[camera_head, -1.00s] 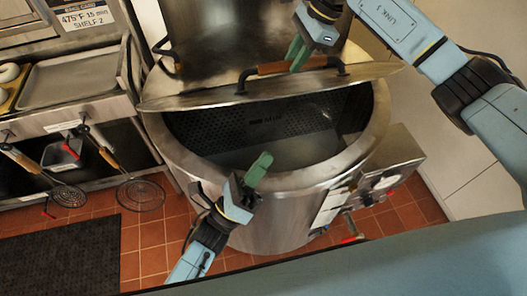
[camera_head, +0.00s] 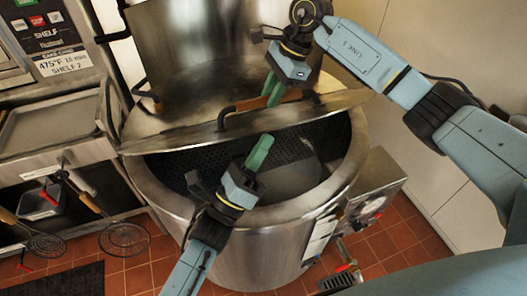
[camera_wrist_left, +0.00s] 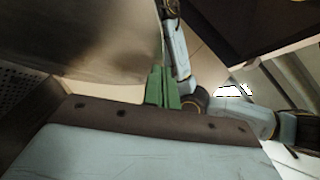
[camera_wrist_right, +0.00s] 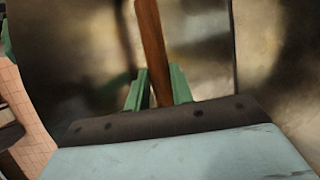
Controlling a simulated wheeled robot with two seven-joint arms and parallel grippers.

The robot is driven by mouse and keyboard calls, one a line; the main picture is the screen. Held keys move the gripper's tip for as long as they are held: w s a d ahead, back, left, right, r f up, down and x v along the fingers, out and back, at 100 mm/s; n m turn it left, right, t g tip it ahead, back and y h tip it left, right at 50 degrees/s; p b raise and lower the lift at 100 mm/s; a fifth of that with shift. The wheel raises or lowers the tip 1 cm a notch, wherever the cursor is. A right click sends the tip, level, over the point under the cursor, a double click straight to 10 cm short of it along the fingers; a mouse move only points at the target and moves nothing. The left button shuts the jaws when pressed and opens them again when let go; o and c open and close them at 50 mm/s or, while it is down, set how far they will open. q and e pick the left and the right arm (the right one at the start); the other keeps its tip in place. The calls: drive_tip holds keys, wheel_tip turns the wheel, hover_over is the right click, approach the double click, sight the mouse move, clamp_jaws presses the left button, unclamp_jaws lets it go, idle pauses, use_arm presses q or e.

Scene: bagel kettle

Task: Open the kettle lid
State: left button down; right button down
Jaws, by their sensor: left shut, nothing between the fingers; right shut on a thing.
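The large steel kettle (camera_head: 262,262) stands on the floor, its round mouth partly uncovered. Its lid (camera_head: 190,118) is tilted up at the front, with a gap above the rim that shows the dark perforated inside. My right gripper (camera_head: 272,97) is shut on the wooden lid handle (camera_head: 246,104); the handle also passes between the fingers in the right wrist view (camera_wrist_right: 152,45). My left gripper (camera_head: 263,143) is shut and empty over the mouth, its fingertips close below the lid's front edge. I cannot tell whether they touch it. Its fingers also show in the left wrist view (camera_wrist_left: 161,88).
A shelf with a metal tray (camera_head: 50,120) and hanging wire skimmers (camera_head: 124,238) stands at the left. A control box (camera_head: 375,195) juts from the kettle's right side. A black mat (camera_head: 60,282) lies on the tiled floor at the lower left.

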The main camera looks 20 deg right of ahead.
sight(256, 132)
drive_tip(key=shift+w+f, duration=0.1)
drive_tip(key=shift+f, duration=0.2)
use_arm(q)
drive_tip(key=shift+w+a+r, duration=0.1)
drive_tip(key=shift+w+r, duration=0.75)
drive_tip(key=shift+r, duration=0.2)
use_arm(e)
drive_tip(key=shift+w+f, duration=0.1)
use_arm(q)
drive_tip(key=shift+w, duration=0.2)
use_arm(e)
drive_tip(key=shift+w, duration=0.1)
use_arm(q)
drive_tip(key=shift+w, duration=0.1)
use_arm(e)
drive_tip(key=c, duration=1.2)
unclamp_jaws()
drive_tip(key=shift+f, duration=0.1)
